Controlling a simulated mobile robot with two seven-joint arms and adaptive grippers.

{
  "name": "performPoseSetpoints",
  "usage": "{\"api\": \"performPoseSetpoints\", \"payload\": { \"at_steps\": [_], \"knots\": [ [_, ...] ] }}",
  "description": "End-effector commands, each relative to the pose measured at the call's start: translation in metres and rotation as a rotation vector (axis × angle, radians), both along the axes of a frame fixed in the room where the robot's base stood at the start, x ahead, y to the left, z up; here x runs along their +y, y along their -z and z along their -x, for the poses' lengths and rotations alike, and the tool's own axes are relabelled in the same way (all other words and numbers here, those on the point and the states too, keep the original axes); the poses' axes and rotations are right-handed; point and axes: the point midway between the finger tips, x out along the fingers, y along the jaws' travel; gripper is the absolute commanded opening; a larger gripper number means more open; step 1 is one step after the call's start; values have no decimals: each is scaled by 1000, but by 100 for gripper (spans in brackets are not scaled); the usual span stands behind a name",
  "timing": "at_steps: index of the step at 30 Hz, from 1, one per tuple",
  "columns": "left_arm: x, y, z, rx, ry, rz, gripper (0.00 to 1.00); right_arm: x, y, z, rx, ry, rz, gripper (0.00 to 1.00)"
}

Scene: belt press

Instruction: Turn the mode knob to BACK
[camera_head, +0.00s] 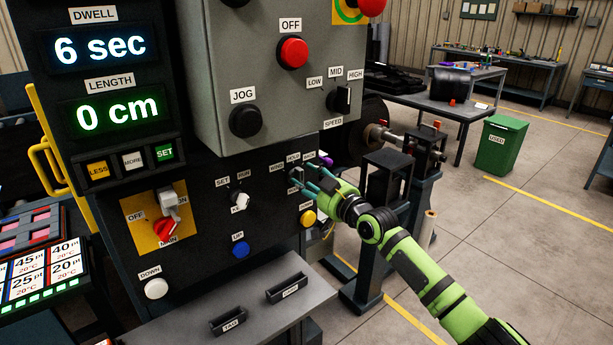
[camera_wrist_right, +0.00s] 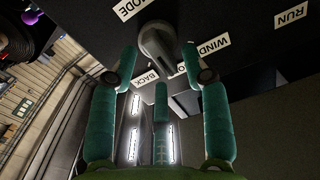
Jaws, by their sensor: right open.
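The mode knob (camera_wrist_right: 157,40) is a grey bar-shaped knob on the dark front panel, beneath the MODE label (camera_wrist_right: 132,6) in the right wrist view. The WIND (camera_wrist_right: 213,45) and BACK (camera_wrist_right: 147,77) labels lie around it, with a partly hidden label between them. The bar seems to point toward that middle label. My right gripper (camera_wrist_right: 158,68) is open, its teal fingers spread on either side of the knob; contact cannot be told. In the head view my right gripper (camera_head: 305,180) reaches the panel's right edge and partly hides the knob. My left gripper is not in view.
Close to my right gripper are the yellow button (camera_head: 308,217) below and the RUN/SET key switch (camera_head: 240,200) to the left. The grey control box (camera_head: 265,75) juts out above. A grey shelf (camera_head: 215,320) sticks out below. A roller stand (camera_head: 385,190) is at right.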

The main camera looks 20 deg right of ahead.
Motion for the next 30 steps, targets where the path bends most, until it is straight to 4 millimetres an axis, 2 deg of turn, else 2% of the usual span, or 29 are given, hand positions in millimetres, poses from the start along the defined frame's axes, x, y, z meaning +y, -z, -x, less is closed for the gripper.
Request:
{"api": "performPoseSetpoints", "payload": {
  "at_steps": [5, 13, 14, 15, 17, 18, 30],
  "knots": [
    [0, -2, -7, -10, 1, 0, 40, 3, 0, -10, -1, 1, 1, 48],
    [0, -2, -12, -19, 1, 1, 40, 4, 1, -11, 0, 1, 1, 48],
    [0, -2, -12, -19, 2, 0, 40, 4, 1, -11, 0, 1, 1, 44],
    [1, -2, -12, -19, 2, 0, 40, 4, 1, -11, 0, 1, 1, 28],
    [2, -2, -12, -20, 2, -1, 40, 4, 1, -11, 0, 1, 1, 4],
    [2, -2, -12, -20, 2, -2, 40, 4, 1, -11, 0, 1, 1, 0],
    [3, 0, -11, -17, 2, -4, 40, 3, 1, -11, 11, 2, -34, 0]
  ]
}}
